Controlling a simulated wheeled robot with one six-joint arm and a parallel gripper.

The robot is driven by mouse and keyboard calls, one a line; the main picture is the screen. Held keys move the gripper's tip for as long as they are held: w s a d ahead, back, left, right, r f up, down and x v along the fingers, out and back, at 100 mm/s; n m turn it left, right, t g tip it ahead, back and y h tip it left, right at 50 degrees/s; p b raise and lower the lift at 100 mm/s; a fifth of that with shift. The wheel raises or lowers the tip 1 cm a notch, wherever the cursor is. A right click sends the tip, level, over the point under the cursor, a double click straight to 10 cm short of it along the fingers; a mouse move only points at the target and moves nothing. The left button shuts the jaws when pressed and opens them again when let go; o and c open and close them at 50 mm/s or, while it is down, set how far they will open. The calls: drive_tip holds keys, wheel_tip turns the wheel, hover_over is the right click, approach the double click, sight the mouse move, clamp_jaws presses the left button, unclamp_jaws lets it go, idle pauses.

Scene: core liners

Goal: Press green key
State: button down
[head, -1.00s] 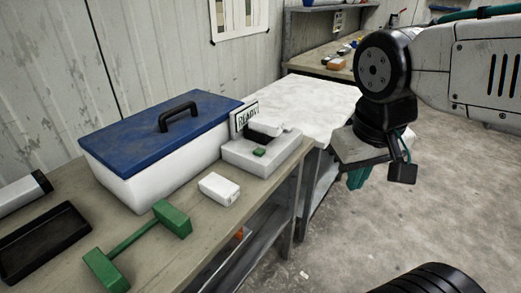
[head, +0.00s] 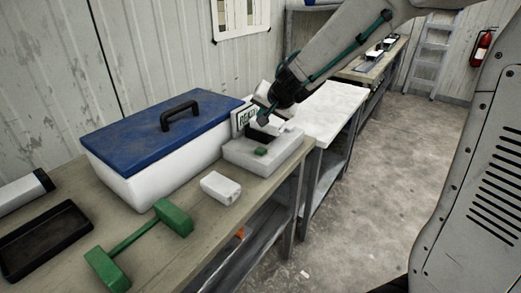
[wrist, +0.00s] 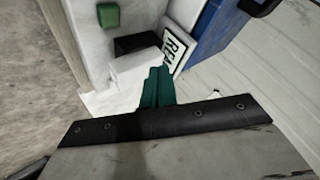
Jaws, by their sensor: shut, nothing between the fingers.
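The green key (head: 261,151) is a small green block on the front part of the white device (head: 238,158). It also shows in the wrist view (wrist: 108,15) at the upper left, beyond my fingertips and apart from them. A sign reading "REA…" (wrist: 179,48) stands at the device's back, partly covered by my arm in the head view. My gripper (wrist: 158,72) has teal fingers that are shut with nothing between them. It is over the back of the device, near the white block and dark slot. In the head view the fingertips are hard to make out.
A white cooler with a blue lid (head: 160,135) stands left of the device. A small white box (head: 220,187), a green dumbbell-shaped object (head: 140,243) and a black tray (head: 42,240) lie on the bench. A white-topped table (head: 335,108) adjoins behind.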

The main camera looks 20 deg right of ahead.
sight(262, 151)
drive_tip(key=shift+a+f, duration=0.15)
drive_tip(key=shift+f, duration=0.1)
drive_tip(key=shift+f, duration=0.1)
drive_tip(key=shift+f, duration=4.3)
drive_tip(key=shift+f, duration=0.4)
